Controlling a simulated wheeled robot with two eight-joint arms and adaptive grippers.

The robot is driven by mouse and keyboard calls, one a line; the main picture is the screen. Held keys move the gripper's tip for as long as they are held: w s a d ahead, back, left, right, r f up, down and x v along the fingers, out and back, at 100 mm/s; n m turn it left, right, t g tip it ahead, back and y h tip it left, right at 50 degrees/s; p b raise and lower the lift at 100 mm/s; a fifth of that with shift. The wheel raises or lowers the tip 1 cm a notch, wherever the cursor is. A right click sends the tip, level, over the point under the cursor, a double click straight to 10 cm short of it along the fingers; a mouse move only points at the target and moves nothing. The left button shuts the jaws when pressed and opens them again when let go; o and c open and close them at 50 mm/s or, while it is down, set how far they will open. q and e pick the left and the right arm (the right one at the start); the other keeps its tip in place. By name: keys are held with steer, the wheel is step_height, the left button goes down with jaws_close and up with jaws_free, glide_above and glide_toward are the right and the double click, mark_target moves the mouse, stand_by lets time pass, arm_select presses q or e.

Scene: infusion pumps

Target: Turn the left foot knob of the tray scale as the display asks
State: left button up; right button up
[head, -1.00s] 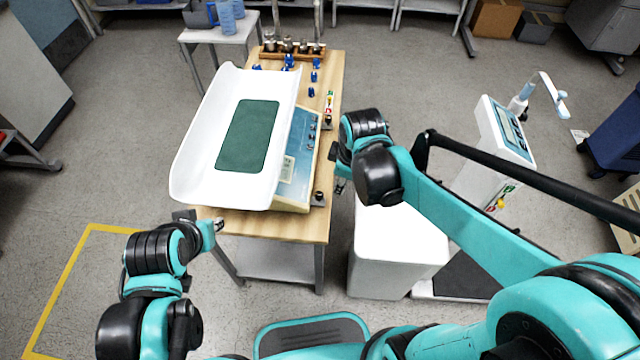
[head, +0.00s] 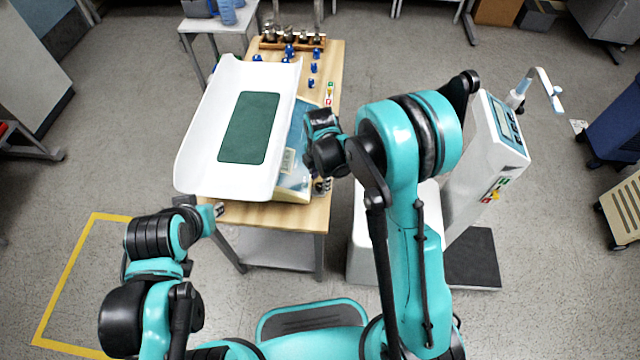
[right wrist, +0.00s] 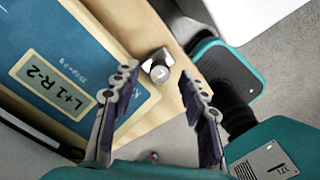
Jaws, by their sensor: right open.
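The tray scale (head: 294,185) stands on a wooden table, with a white tray (head: 205,140) and green mat on top. In the right wrist view its blue panel has a display (right wrist: 55,88) reading "L+1 R-2". A round foot knob (right wrist: 158,68) with a pale marked top sits beside the panel's corner, over the wood. My right gripper (right wrist: 162,98) is open; the knob shows between its two fingers, and contact cannot be made out. In the head view the right gripper (head: 322,186) is at the scale's near right corner. My left gripper (head: 219,210) is by the table's near left corner, its opening unclear.
Metal weights in a wooden rack (head: 290,40) and several small blue pieces (head: 313,69) are at the table's far end. A white floor scale (head: 497,140) with a column stands to the right. Open floor lies left of the table.

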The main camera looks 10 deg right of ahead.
steer(key=shift+f, duration=0.9)
jaws_close()
steer(key=shift+m+b, duration=0.3)
steer(key=shift+m, duration=0.1)
steer(key=m+b, duration=0.1)
steer(key=m, duration=0.2)
steer(key=shift+m, duration=0.4)
steer(key=shift+s+m+b, duration=0.1)
steer(key=shift+m+b, duration=0.3)
steer(key=shift+m, duration=1.7)
